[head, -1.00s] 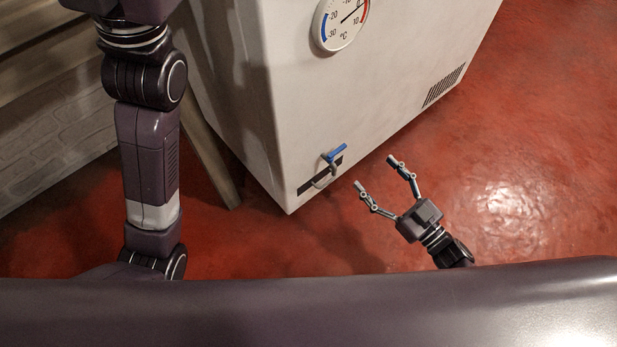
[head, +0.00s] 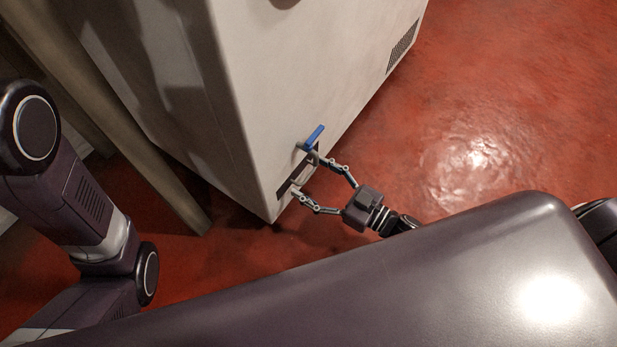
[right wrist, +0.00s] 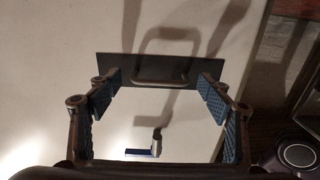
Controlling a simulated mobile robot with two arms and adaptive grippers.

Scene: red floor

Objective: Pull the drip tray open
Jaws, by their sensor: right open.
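The drip tray shows as a dark flat front low on the white chest's near face (head: 284,187), just below the blue-levered tap (head: 315,137). In the right wrist view the tray front (right wrist: 118,66) looks flush with the white panel and carries a U-shaped handle (right wrist: 165,82). My right gripper (head: 304,173) is open at the tray, with one finger toward each end of it. In the right wrist view the open fingers (right wrist: 160,92) stand on either side of the handle, apart from it. My left gripper is out of view.
The white chest (head: 290,70) fills the upper middle, with a vent grille (head: 402,46) on its face. A wooden post (head: 150,165) stands at its left. Red floor (head: 500,110) is clear to the right.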

